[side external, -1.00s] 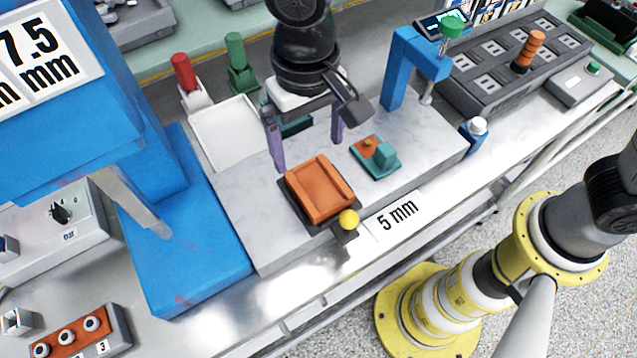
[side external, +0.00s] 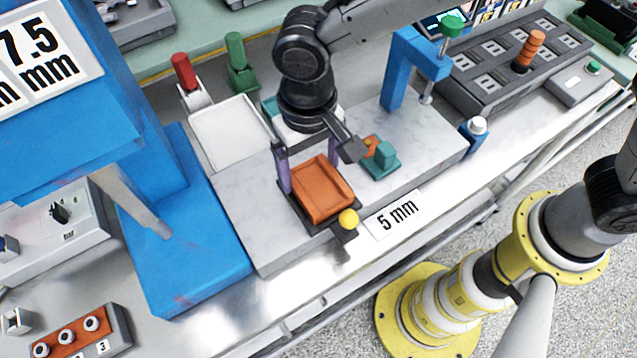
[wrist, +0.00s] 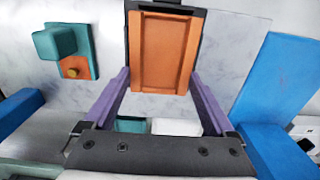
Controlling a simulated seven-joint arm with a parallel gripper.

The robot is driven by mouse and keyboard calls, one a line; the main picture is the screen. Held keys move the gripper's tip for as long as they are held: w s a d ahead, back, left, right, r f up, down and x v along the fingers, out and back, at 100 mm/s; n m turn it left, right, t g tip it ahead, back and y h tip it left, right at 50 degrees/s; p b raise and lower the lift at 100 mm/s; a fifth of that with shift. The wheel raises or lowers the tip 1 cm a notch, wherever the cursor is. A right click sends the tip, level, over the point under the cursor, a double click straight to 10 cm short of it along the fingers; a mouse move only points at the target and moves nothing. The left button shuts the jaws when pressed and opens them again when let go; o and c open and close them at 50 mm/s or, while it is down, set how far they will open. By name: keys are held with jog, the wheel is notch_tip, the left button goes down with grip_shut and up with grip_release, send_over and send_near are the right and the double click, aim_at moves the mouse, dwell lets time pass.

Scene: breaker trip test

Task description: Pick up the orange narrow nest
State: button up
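The orange narrow nest (side external: 321,190) is a shallow rectangular tray with a raised rim. It sits in a dark holder (side external: 345,233) with a yellow knob, on the grey marble slab. In the wrist view the nest (wrist: 164,52) lies straight ahead, beyond the finger ends. My gripper (side external: 308,175) is just above and behind the nest in the side view. Its two purple fingers (wrist: 159,82) are spread apart, with nothing held between them. In the side view the fingers come down near the nest's far end, and I cannot tell whether they touch it.
A teal block fixture (side external: 381,160) stands right of the nest. A blue clamp frame (side external: 408,65) is farther right, and a large blue press (side external: 190,235) is on the left. A white tray (side external: 228,130) lies behind. A "5 mm" label (side external: 397,214) is in front.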

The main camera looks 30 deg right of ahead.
jog(key=c, duration=0.9)
jog(key=shift+r, duration=0.1)
jog(key=shift+c, duration=0.2)
